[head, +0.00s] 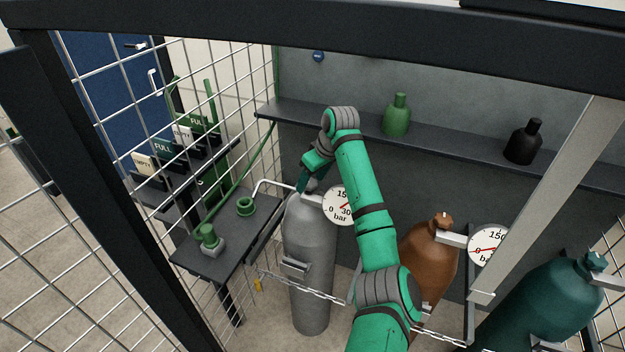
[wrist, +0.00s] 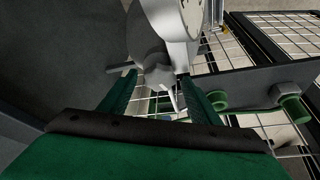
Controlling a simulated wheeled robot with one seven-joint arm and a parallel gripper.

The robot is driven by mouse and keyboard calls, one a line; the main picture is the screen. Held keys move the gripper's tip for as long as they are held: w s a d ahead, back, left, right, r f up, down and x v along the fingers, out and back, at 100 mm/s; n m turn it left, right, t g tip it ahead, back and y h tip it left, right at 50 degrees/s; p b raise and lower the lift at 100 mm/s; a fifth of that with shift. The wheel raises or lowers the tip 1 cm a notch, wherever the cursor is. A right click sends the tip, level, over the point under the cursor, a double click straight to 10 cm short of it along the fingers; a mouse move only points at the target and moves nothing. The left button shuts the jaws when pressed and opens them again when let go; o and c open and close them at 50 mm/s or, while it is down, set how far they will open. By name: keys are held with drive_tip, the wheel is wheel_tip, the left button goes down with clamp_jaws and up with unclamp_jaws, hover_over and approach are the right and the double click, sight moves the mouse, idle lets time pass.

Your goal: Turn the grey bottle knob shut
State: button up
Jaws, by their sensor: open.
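The grey bottle (head: 309,250) stands upright behind a chain, left of the brown bottle. A white dial gauge (head: 338,206) sits beside its top. My gripper (head: 303,187) is at the top of the grey bottle and covers its knob in the head view. In the wrist view my gripper (wrist: 160,90) has its two green fingers apart. A small grey part (wrist: 158,77), which looks like the knob, shows between or just beyond the fingertips. I cannot tell whether the fingers touch it.
The brown bottle (head: 428,255) and the teal bottle (head: 555,305) stand to the right, with another gauge (head: 487,247) between them. A chain (head: 335,300) runs across the front. A shelf (head: 455,147) is behind. A side table (head: 215,247) with green fittings is left. Mesh and dark bars surround the bay.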

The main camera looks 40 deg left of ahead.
drive_tip(key=c, duration=1.1)
drive_tip(key=shift+o, duration=0.2)
